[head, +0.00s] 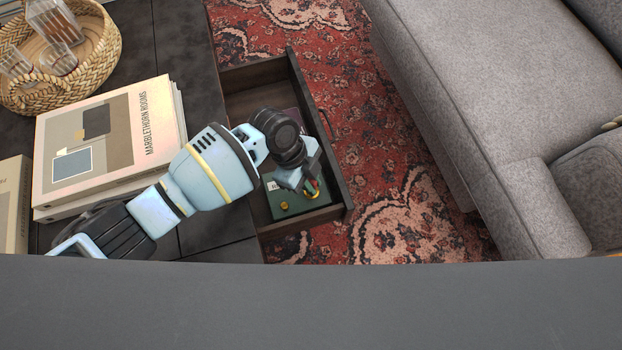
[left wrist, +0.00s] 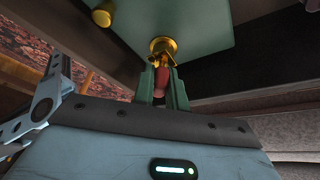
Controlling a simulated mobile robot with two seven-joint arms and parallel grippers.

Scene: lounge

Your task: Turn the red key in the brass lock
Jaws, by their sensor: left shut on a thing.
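The green box (head: 292,208) sits in the open drawer (head: 342,196), and its green face (left wrist: 205,30) fills the top of the left wrist view. The brass lock (left wrist: 163,46) is on that face. The red key (left wrist: 160,79) is at the lock, its tip hidden by the brass. My left gripper (head: 310,187) reaches into the drawer from the left, and in the left wrist view its two fingers (left wrist: 163,84) are shut on the key from both sides. My right gripper is not in view.
A second small brass piece (head: 284,205) is on the box. The drawer walls stand close around my gripper. Stacked books (head: 110,140) and a wicker basket (head: 108,50) with glassware are on the dark table. A grey sofa (head: 480,90) is to the right, beyond the red rug (head: 385,150).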

